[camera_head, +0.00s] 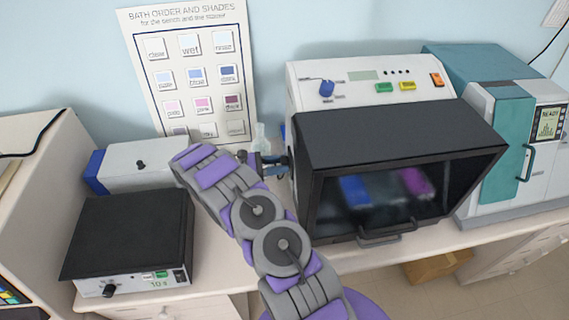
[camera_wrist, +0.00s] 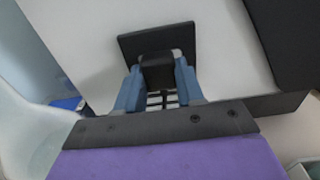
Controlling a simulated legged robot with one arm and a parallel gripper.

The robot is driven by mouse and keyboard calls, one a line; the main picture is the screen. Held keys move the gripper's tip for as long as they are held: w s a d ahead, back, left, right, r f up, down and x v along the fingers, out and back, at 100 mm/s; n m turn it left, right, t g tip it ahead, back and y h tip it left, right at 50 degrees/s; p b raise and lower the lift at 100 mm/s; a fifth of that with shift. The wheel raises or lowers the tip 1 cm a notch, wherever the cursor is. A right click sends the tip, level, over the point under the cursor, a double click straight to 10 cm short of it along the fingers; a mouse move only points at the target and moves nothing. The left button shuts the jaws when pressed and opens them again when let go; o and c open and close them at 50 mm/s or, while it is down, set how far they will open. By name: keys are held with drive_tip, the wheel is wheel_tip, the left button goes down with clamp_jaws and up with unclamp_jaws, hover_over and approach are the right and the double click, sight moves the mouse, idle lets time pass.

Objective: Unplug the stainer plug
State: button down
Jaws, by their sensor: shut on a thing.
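The stainer (camera_head: 395,130) stands on the bench, with a white control top, a dark hood and a clear front window. In the wrist view its pale side wall (camera_wrist: 85,45) carries a black square plate (camera_wrist: 135,42). The black stainer plug (camera_wrist: 157,68) is in front of this plate. My gripper (camera_wrist: 158,85) has its two blue fingers shut on the plug, one at each side. I cannot tell how deep the plug sits in the plate. In the head view my gripper (camera_head: 276,164) is at the stainer's left side, and the plug is hidden.
A black-topped box (camera_head: 130,235) with a knob and a white box (camera_head: 145,160) stand left of my arm. A glass flask (camera_head: 259,136) is behind my gripper. A teal and white machine (camera_head: 505,130) stands right of the stainer. A chart (camera_head: 190,75) hangs behind.

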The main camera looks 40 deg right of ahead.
drive_tip(key=shift+w+a, duration=0.1)
drive_tip(key=shift+a, duration=0.1)
drive_tip(key=shift+v, duration=2.8)
